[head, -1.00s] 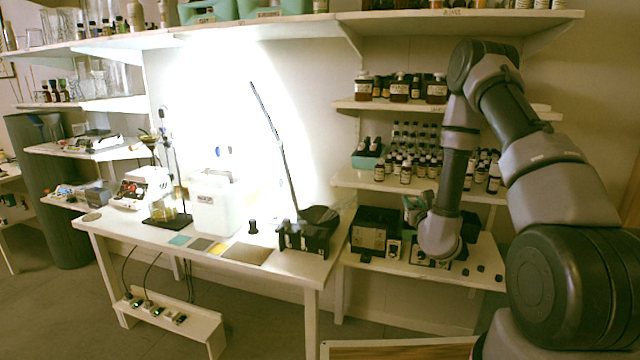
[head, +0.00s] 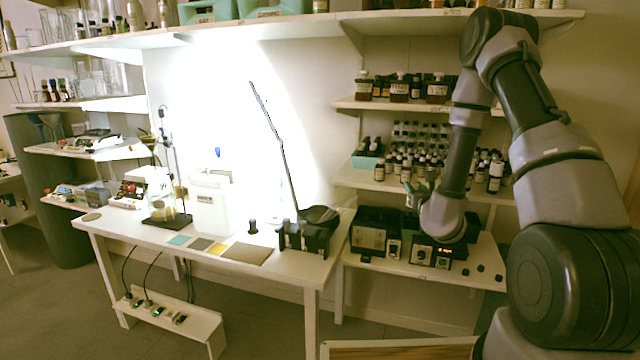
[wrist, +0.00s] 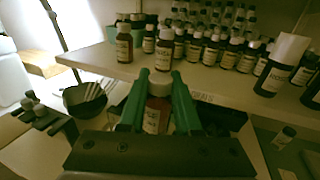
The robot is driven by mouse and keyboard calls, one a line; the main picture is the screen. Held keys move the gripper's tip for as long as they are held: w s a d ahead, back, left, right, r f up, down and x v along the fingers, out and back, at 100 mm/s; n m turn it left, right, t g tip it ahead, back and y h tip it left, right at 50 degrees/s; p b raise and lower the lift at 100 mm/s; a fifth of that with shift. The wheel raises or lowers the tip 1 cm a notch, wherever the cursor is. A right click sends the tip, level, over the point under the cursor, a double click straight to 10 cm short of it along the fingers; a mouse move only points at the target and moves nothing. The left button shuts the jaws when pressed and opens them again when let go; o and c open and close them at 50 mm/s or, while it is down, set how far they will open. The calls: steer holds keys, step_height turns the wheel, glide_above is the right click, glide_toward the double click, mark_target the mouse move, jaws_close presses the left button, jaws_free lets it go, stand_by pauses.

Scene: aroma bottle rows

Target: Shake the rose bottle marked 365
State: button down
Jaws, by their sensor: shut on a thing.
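My gripper (wrist: 158,100), with green fingers, is shut on a small brown bottle (wrist: 156,115) with a pale cap and pale label. The label is too blurred to read, so I cannot confirm rose or 365. The bottle is upright between the fingers, in front of the shelf edge, apart from the bottles behind. In the head view my gripper (head: 416,190) shows in part beside the wrist, at the front of the bottle shelf; the held bottle is hard to make out there.
Rows of similar brown bottles (wrist: 165,48) stand on the shelf (wrist: 97,58) just behind my gripper. A larger white-capped bottle (wrist: 282,65) stands at right. Below are black devices (head: 369,232) on a lower shelf. A lit worktable (head: 215,247) stands to the left.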

steer(key=r, duration=0.6)
steer(key=shift+s+r, duration=0.2)
steer(key=f, duration=0.7)
steer(key=shift+w, duration=0.25)
steer(key=r, duration=0.7)
steer(key=shift+s, duration=0.2)
step_height(320, 180, down, 6)
steer(key=shift+w+f, duration=0.1)
steer(key=shift+f, duration=0.15)
steer(key=shift+w+f, duration=0.15)
steer(key=shift+f, duration=0.15)
step_height(320, 180, up, 6)
steer(key=shift+r, duration=0.15)
steer(key=shift+s+r, duration=0.2)
steer(key=shift+s, duration=0.05)
steer(key=f, duration=0.6)
steer(key=shift+w+f, duration=0.2)
steer(key=shift+f, duration=0.2)
steer(key=shift+s+r, duration=0.1)
steer(key=shift+r, duration=0.2)
